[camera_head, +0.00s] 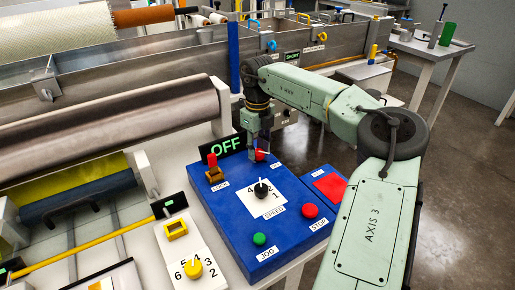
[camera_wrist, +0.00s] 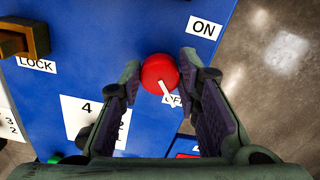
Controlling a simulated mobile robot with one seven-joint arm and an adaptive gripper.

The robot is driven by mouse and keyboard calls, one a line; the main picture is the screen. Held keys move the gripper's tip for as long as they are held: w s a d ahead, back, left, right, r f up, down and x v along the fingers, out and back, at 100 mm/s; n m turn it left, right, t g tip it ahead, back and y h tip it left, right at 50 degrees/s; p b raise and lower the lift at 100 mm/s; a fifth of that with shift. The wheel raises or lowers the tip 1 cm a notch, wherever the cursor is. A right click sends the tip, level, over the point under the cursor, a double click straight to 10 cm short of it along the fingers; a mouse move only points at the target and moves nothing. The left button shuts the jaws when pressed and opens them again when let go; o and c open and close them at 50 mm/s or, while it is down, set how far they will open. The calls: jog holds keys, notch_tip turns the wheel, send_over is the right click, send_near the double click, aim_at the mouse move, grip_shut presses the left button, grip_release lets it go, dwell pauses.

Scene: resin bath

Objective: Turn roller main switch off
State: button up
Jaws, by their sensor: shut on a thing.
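The roller main switch is a red round knob with a white pointer line on the blue control panel (camera_head: 235,215). In the wrist view the red knob (camera_wrist: 160,72) sits between the two fingers of my gripper (camera_wrist: 160,85), which is shut on it. The white pointer slants down toward the OFF label (camera_wrist: 173,100), which is partly hidden by the knob and pointer. The ON label (camera_wrist: 203,27) is above right of the knob. In the head view the knob (camera_head: 260,155) shows just below my gripper (camera_head: 260,146).
A lit OFF sign (camera_head: 226,147) stands behind the panel. The panel also carries a lock switch (camera_head: 214,175), a black speed dial (camera_head: 261,189), a green jog button (camera_head: 259,239) and a red stop button (camera_head: 310,211). A yellow dial (camera_head: 192,268) is on a white panel to the left.

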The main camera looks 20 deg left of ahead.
aim_at(258, 151)
dwell(0.3)
jog(key=o, duration=1.1)
jog(key=shift+o, duration=0.2)
notch_tip(258, 151, up, 12)
jog(key=shift+s, duration=0.1)
